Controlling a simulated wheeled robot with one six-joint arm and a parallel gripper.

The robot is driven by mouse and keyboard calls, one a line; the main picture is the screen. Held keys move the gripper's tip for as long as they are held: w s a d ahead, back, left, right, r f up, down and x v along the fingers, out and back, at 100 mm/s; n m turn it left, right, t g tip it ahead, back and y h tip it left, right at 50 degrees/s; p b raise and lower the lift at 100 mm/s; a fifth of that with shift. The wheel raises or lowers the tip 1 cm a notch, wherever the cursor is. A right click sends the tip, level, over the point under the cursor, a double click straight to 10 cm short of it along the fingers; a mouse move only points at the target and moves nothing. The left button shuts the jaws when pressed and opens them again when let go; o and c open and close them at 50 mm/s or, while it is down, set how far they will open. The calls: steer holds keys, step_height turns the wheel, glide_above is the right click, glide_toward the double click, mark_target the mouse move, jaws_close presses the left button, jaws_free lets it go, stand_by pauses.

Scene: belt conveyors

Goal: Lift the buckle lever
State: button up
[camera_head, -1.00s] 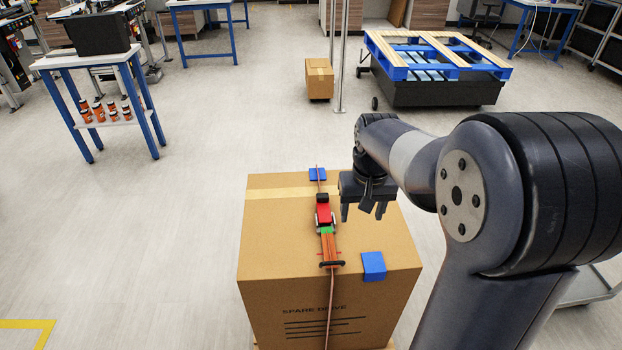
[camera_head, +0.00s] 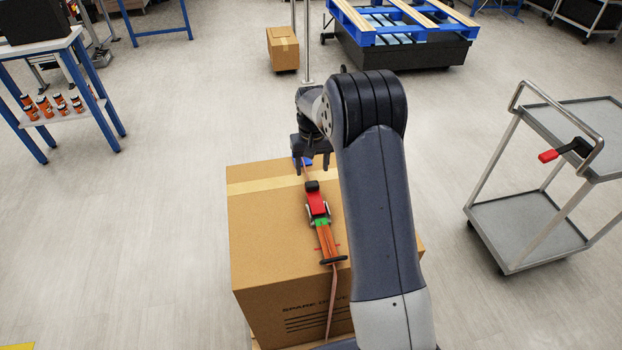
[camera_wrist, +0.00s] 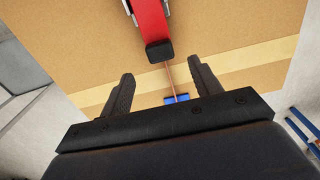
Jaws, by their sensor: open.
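The strap buckle lies on top of a large cardboard box (camera_head: 265,235). Its red lever (camera_head: 316,203) has a black end (camera_head: 312,186) and lies along an orange strap (camera_head: 326,240). A green patch (camera_head: 321,221) shows beside the lever. My gripper (camera_head: 312,172) is above the far part of the box, just beyond the lever's black end. In the wrist view the black end (camera_wrist: 160,51) is centred ahead of my two spread fingers (camera_wrist: 164,80). The gripper is open and empty; I see no contact.
A blue corner pad (camera_wrist: 177,99) lies under the strap at the box's far edge. A grey cart (camera_head: 530,225) with a red-and-black tool (camera_head: 565,151) stands at the right. A blue-legged table (camera_head: 60,100) stands at the left. Floor left of the box is clear.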

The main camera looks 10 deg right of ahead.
mark_target(312, 184)
step_height(312, 184, down, 6)
steer(key=shift+f, duration=0.2)
jaws_close()
stand_by(0.8)
